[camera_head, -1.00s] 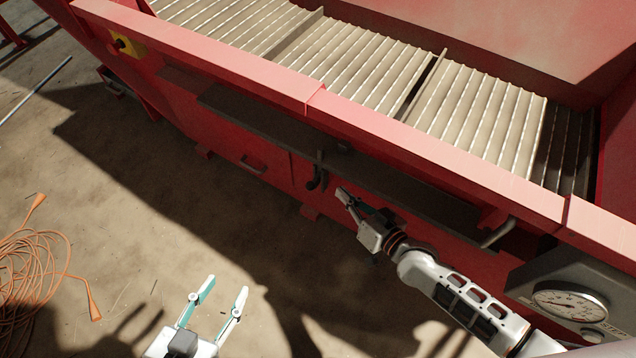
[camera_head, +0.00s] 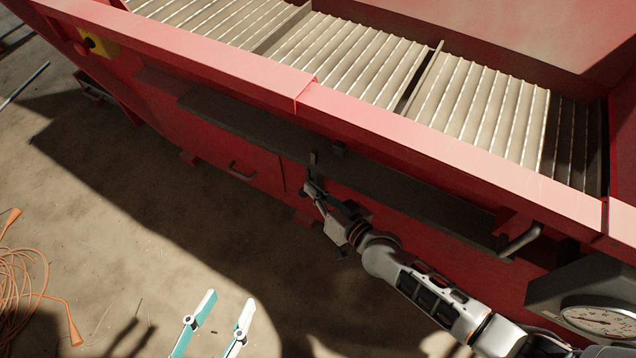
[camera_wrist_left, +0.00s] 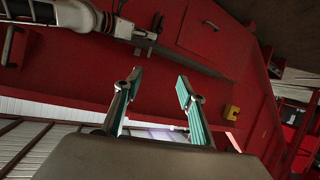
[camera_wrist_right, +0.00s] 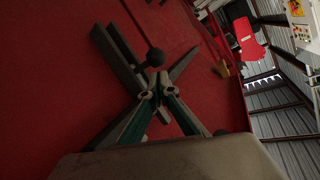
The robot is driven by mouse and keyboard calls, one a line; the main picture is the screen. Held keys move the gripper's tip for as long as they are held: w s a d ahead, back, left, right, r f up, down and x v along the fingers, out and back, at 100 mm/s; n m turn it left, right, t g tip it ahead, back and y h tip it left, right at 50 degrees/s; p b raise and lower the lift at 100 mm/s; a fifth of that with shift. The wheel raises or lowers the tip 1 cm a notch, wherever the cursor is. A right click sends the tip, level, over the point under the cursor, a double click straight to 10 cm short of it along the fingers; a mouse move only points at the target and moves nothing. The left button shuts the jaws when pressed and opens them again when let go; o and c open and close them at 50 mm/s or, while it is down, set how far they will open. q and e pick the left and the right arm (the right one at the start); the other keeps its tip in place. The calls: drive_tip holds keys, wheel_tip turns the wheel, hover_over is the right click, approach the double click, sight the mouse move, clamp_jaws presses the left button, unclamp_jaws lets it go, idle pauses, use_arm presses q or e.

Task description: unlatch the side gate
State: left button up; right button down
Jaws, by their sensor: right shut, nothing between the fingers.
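The side gate (camera_head: 228,150) is a red panel with a dark bar handle (camera_head: 241,172), low on the machine's side. A dark latch (camera_head: 313,159) stands at the gate's right edge, partly hidden by my right gripper (camera_head: 312,189). In the right wrist view, the shut, empty fingers (camera_wrist_right: 152,88) are close to a black ball knob (camera_wrist_right: 155,57) and dark bars (camera_wrist_right: 116,55); I cannot tell whether they touch. My left gripper (camera_head: 226,308) is open and empty over the floor, away from the gate. The left wrist view also shows the gate panel (camera_wrist_left: 224,45).
A dark ledge (camera_head: 400,190) runs along the machine above the gate, under the red top rail (camera_head: 420,133). A gauge (camera_head: 600,322) and grey handle (camera_head: 520,241) are at the right. Orange cable (camera_head: 22,285) lies on the floor at left. Floor before the gate is clear.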

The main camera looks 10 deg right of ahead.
use_arm(q)
drive_tip(key=shift+d+r+n, duration=0.1)
drive_tip(key=shift+d+n, duration=0.2)
drive_tip(key=shift+d, duration=0.05)
use_arm(e)
drive_tip(key=shift+a+f, duration=0.1)
drive_tip(key=shift+f, duration=0.05)
use_arm(q)
drive_tip(key=d+n+b, duration=0.1)
drive_tip(key=s+d+f+n+b, duration=0.1)
drive_tip(key=s+d+n+b, duration=0.1)
drive_tip(key=d+n, duration=0.1)
drive_tip(key=shift+d+f+h+b, duration=0.1)
drive_tip(key=shift+f+h+b, duration=0.2)
drive_tip(key=shift+h, duration=0.1)
use_arm(e)
wheel_tip(320, 180, down, 6)
drive_tip(key=shift+s+r, duration=0.1)
